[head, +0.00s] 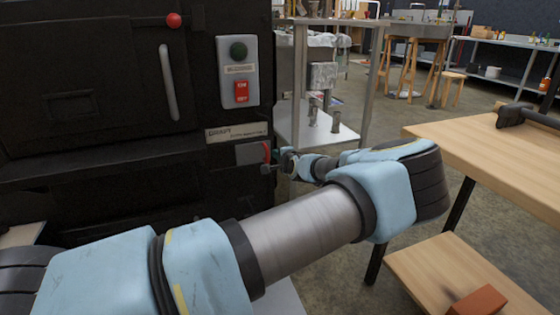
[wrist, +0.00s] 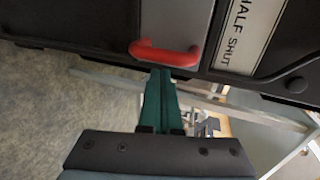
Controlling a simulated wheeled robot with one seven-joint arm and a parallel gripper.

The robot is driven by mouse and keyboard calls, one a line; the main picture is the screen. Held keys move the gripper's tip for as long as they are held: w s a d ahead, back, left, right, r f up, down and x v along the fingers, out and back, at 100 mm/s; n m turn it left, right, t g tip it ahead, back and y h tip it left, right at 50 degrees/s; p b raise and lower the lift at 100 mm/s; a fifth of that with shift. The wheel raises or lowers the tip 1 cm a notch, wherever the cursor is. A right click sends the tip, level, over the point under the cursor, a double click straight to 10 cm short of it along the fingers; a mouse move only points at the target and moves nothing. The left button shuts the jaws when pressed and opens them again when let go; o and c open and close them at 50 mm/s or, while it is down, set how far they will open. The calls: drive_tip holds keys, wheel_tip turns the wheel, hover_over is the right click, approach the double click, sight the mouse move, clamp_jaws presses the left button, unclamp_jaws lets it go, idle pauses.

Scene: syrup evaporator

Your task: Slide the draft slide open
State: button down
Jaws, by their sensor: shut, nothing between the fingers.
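The draft slide (head: 250,154) is a grey plate low on the right of the black evaporator front in the head view. Its red handle (head: 267,152) is at the plate's right end. In the wrist view the grey plate (wrist: 177,20) carries the curved red handle (wrist: 165,54). My gripper (head: 273,167) is at the handle in the head view. In the wrist view my gripper's green fingers (wrist: 160,74) are shut and empty, with the tips right at the handle's lower edge. I cannot tell whether they touch it.
A "DRAFT" label (head: 236,132) sits above the slide, and a "HALF SHUT" label (wrist: 250,30) beside it. Above are a switch box (head: 238,72) and a long metal bar handle (head: 168,83). A metal shelf stand (head: 320,125) stands right behind; a wooden table (head: 490,145) is at right.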

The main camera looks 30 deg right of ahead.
drive_tip(key=shift+w+f, duration=0.1)
drive_tip(key=shift+w, duration=0.3)
drive_tip(key=shift+w+a+p, duration=0.15)
drive_tip(key=shift+a+p, duration=1.2)
drive_tip(key=shift+p, duration=0.25)
drive_tip(key=shift+w+a+p, duration=0.2)
drive_tip(key=shift+a+p, duration=0.85)
drive_tip(key=shift+a, duration=0.45)
drive_tip(key=shift+w+a+p, duration=0.15)
drive_tip(key=shift+a+p, duration=0.85)
drive_tip(key=shift+a, duration=0.5)
drive_tip(key=shift+s+d+b, duration=0.1)
drive_tip(key=shift+d+b, duration=0.55)
drive_tip(key=p, duration=0.3)
approach(252, 156)
drive_tip(key=s, duration=0.2)
drive_tip(key=shift+s, duration=0.25)
